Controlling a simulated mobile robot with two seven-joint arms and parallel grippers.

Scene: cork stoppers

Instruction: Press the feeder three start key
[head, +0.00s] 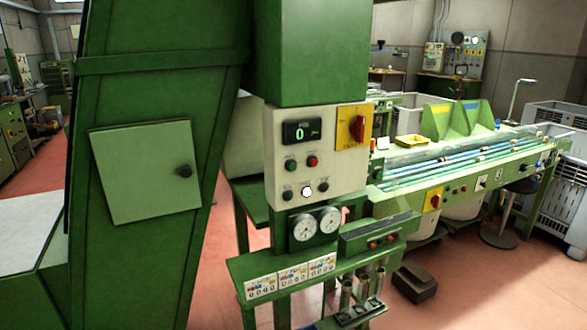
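A cream control panel (316,155) on a green machine faces me in the middle of the head view. It has a dark display (301,131), a green button (291,165), a red button (312,161), a red rotary switch on a yellow plate (357,128), and several small knobs below. Two round gauges (315,224) sit under it. Three white label plates (293,278) with coloured marks line a green ledge below. Their lettering is too small to read, so I cannot tell which control is the feeder three start key. Neither gripper is in view.
A tall green housing with a closed hatch (147,170) stands at left. At right, a long green bench (480,165) carries blue rods and a row of controls. A dark block (414,284) and a round stool (499,236) stand on the reddish floor (470,290).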

